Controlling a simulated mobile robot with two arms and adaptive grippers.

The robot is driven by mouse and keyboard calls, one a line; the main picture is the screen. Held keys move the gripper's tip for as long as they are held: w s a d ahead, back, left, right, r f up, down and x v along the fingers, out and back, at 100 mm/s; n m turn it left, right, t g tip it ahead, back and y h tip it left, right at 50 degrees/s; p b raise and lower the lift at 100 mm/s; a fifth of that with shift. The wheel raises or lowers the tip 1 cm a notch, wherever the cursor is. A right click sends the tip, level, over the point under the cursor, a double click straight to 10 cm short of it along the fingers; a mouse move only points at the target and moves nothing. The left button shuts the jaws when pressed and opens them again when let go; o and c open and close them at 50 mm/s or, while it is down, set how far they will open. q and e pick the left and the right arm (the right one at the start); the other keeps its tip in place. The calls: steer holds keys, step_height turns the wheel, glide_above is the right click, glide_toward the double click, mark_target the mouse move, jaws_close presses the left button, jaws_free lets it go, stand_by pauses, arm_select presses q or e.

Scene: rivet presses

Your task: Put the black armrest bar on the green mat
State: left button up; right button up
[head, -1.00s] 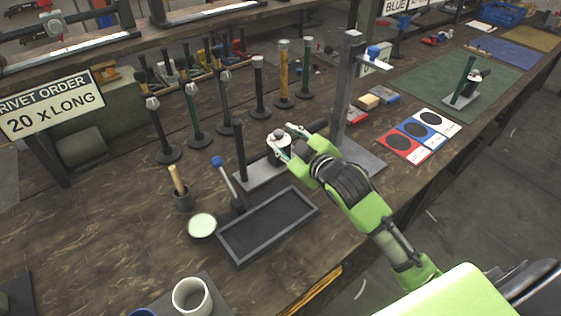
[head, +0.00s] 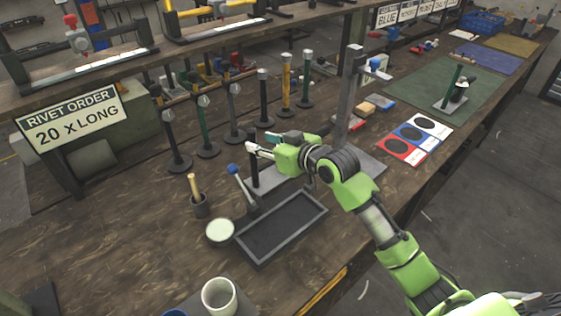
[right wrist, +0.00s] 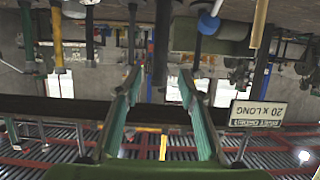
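An upright black bar (head: 254,172) stands on a grey plate (head: 280,183) in the middle of the bench; I take it for the armrest bar. Several posts with round feet, black ones among them, stand behind it. My right gripper (head: 262,143) is open, its fingers around the height of the bar's top. In the right wrist view, which is upside down, the bar (right wrist: 162,40) shows between and beyond the open fingers (right wrist: 160,80). I cannot tell whether they touch it. The green mat (head: 445,78) lies at the back right. My left gripper is out of view.
A small press with a green post (head: 454,82) stands on the mat. A blue-knobbed lever (head: 240,185), a black tray (head: 255,255) and a tall grey column (head: 349,90) are near the gripper. Red, blue and white cards (head: 402,150) lie before the mat.

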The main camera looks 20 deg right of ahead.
mark_target(254, 138)
steer(key=shift+w+a, duration=0.1)
steer(key=shift+w, duration=0.25)
steer(key=p+x, duration=0.1)
steer(key=x, duration=0.3)
steer(key=shift+a+r, duration=0.1)
steer(key=shift+r, duration=0.1)
steer(key=shift+w+a+f, duration=0.1)
steer(key=shift+w+f, duration=0.15)
steer(key=shift+w, duration=0.2)
jaws_close()
steer(key=shift+r, duration=0.1)
